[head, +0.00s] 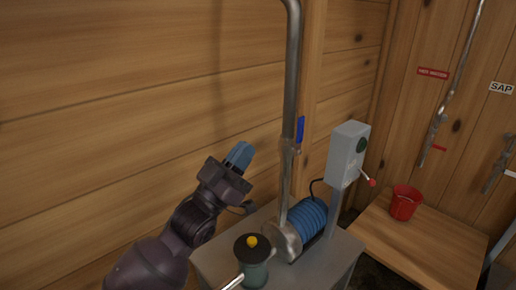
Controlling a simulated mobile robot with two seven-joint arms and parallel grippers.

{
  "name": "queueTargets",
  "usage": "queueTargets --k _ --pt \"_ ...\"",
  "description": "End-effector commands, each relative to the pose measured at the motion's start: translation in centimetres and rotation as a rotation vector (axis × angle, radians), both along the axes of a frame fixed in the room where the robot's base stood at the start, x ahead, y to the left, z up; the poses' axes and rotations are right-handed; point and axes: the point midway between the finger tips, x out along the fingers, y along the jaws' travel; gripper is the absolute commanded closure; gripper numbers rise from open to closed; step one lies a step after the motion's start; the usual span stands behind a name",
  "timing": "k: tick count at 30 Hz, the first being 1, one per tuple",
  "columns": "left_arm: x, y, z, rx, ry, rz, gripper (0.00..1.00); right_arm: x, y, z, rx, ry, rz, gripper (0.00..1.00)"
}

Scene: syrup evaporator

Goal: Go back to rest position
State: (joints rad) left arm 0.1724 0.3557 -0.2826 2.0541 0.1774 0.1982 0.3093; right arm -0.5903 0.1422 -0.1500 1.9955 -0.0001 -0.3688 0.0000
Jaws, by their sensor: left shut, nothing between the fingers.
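My left gripper (240,156) shows in the head view, left of the middle, with its arm coming up from the bottom left. Its blue fingers are together with nothing between them. It is in front of the wooden wall, to the left of the vertical steel pipe (291,90), and looks apart from it. My right gripper does not show in this view.
A blue ribbed motor (307,218) and a dark-topped canister with a yellow knob (252,243) are on a grey stand (338,262). A grey switch box (347,152) rises behind. A red bucket (404,203) sits on a wooden table (440,242) at right.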

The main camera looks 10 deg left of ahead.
Motion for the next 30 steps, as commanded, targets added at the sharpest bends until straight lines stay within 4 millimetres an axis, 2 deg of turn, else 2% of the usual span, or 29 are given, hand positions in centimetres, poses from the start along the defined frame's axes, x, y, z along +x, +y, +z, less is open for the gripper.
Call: queueTargets --k 5,8,12,17,22,26,30 --pt "-0.5 0.4 -0.1 0.018 0.004 0.016 1.00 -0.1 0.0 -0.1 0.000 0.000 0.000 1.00" --pt "0.0 0.4 -0.9 0.072 0.032 0.059 1.00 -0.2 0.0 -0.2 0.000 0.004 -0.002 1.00" --pt "1.6 0.8 -2.9 0.185 0.109 0.159 1.00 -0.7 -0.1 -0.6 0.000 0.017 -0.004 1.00" --pt "2.0 2.8 -8.8 0.290 0.272 0.276 1.00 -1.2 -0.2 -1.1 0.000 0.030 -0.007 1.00" --pt "0.6 5.2 -15.9 0.373 0.461 0.366 1.00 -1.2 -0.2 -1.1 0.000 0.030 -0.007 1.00" --pt "-2.2 7.4 -22.7 0.430 0.640 0.425 1.00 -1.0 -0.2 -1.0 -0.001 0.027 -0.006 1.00" --pt "-7.0 9.6 -29.5 0.466 0.835 0.474 1.00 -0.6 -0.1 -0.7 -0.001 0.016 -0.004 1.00"
